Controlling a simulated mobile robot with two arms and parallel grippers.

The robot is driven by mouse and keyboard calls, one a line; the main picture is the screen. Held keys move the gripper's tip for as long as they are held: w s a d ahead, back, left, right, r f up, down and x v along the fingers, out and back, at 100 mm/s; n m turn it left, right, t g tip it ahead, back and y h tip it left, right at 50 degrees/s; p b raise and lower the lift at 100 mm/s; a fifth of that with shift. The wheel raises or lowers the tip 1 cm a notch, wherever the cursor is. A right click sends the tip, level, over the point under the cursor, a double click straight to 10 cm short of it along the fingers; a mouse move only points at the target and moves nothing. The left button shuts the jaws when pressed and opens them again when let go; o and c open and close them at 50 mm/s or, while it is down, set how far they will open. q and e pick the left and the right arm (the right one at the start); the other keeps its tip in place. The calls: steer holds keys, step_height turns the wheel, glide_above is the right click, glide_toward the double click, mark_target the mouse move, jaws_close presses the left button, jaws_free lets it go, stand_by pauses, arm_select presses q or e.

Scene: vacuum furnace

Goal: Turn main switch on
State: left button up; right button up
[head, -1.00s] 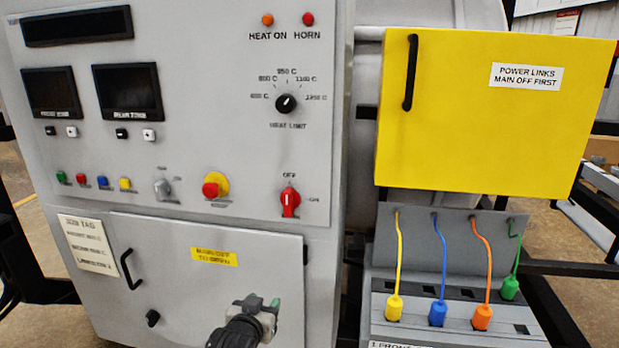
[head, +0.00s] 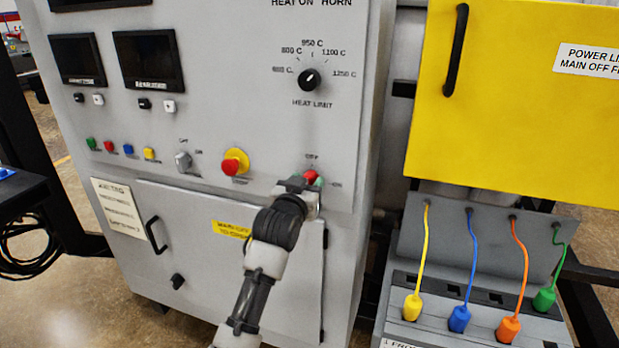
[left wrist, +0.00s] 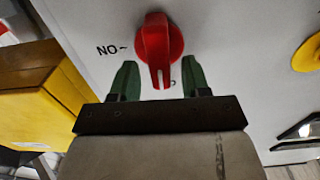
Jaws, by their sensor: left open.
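The main switch is a red rotary knob (head: 311,176) on the grey furnace panel, partly hidden by my gripper in the head view. OFF is printed above it and ON to its right. In the left wrist view, seen upside down, the knob (left wrist: 161,45) has its slotted end towards the partly hidden lettering below, and the ON mark lies at its left. My left gripper (head: 303,187) is at the switch. Its green fingers (left wrist: 160,80) are open, one on each side of the knob's slotted end, with visible gaps. My right gripper is not in view.
A red button on a yellow collar (head: 233,163) sits left of the switch. The heat limit dial (head: 309,80) is above it. A yellow power links box (head: 510,110) stands to the right, over several coloured cables. A lower door with a black handle (head: 156,234) is below.

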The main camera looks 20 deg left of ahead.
arm_select(q)
steer(key=shift+w+r, duration=0.1)
steer(key=shift+w, duration=0.65)
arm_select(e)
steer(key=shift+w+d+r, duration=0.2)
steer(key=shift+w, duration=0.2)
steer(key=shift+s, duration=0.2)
arm_select(q)
steer(key=shift+c, duration=1.1)
jaws_close()
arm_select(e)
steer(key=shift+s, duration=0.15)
